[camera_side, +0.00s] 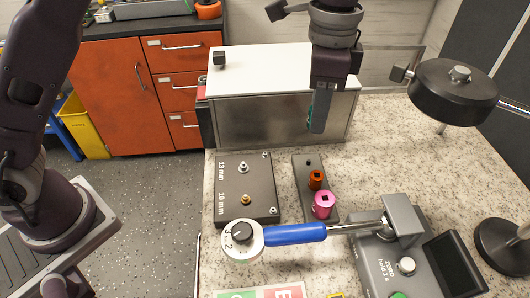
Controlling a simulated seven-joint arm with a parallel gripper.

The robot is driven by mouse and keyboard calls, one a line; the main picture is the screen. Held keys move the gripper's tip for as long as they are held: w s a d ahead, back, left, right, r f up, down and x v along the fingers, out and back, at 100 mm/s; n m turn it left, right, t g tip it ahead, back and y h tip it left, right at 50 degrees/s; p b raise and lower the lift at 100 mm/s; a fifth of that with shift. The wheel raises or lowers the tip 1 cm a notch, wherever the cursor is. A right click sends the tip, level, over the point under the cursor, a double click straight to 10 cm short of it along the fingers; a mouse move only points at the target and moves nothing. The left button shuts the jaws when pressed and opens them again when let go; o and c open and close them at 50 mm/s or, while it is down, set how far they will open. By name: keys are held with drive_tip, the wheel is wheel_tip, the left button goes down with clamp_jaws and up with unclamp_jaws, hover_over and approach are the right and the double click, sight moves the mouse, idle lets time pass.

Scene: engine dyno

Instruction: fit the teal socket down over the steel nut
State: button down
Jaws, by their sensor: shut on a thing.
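My gripper (319,122) points down, high over the bench at the back, in front of the white-topped box. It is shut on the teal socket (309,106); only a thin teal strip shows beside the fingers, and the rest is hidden. A brass-coloured nut (245,201) sits nearer the front on the same plate. My gripper is to the right of and well apart from the steel nut.
A dark rack (300,175) right of the plate holds an orange socket (316,180) and a pink socket (323,204); its back place is empty. A blue-handled torque wrench (295,233) lies across the front towards a grey tester (405,265).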

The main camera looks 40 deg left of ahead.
drive_tip(key=s+a, duration=0.3)
drive_tip(key=s+a+f, duration=0.1)
drive_tip(key=s+a, duration=0.1)
drive_tip(key=s, duration=0.1)
drive_tip(key=s+a, duration=0.3)
drive_tip(key=shift+s+a+f, duration=0.25)
drive_tip(key=shift+s+a, duration=0.05)
drive_tip(key=shift+a, duration=0.05)
hover_over(243, 167)
drive_tip(key=shift+w+f, duration=0.15)
drive_tip(key=shift+f, duration=1.1)
drive_tip(key=shift+w+f, duration=0.15)
drive_tip(key=shift+f, duration=1.1)
drive_tip(key=shift+f, duration=1.15)
